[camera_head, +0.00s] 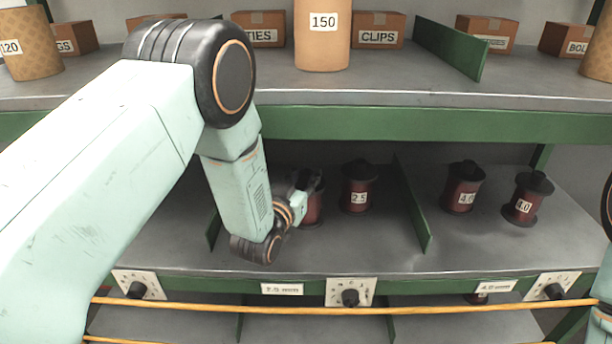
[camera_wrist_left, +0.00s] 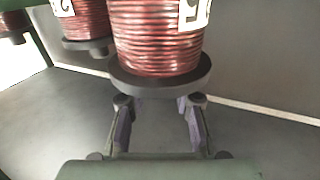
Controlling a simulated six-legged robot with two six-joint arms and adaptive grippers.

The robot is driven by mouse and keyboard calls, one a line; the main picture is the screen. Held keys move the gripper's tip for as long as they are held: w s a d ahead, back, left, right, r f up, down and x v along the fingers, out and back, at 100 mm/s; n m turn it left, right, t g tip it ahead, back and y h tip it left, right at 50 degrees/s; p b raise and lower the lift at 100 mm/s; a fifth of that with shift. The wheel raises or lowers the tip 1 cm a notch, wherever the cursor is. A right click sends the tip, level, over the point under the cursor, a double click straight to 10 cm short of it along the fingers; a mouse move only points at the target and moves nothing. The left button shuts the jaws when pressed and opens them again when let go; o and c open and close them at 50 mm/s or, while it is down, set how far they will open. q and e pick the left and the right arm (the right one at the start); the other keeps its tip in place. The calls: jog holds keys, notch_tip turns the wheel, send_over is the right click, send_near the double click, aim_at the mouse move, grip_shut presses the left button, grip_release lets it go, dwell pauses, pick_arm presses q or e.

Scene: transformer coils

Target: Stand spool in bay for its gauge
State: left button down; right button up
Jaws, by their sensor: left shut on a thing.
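My left gripper (camera_head: 308,184) is shut on a copper-red spool (camera_head: 313,210), partly hidden behind the gripper in the head view. In the left wrist view this spool (camera_wrist_left: 160,45) stands between and beyond the fingers (camera_wrist_left: 159,104), its dark bottom flange nearest them and its label cut off at the top. It looks roughly upright; I cannot tell whether it touches the shelf. Another spool, marked 2.5 (camera_head: 359,190), stands just right of it in the same bay, between two green dividers. The bay's edge label (camera_head: 282,289) seems to read 2.5 mm. My right gripper is out of view.
Right of the green divider (camera_head: 413,205), two spools marked 4.0 (camera_head: 462,188) (camera_head: 525,198) stand in the bay labelled 4.0 mm (camera_head: 495,286). The upper shelf (camera_head: 400,96) overhangs the bays. Yellow rails (camera_head: 420,309) cross in front. Bare shelf lies in front of the spools.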

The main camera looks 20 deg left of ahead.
pick_arm(q)
jog(key=c, duration=1.4)
grip_release()
jog(key=shift+c, duration=0.2)
jog(key=o, duration=0.4)
jog(key=shift+a+f, duration=0.1)
jog(key=shift+a, duration=0.2)
jog(key=shift+d, duration=0.2)
jog(key=shift+r, duration=0.25)
jog(key=s, duration=0.4)
jog(key=s+a, duration=0.1)
jog(key=s, duration=0.7)
jog(key=shift+a, duration=0.2)
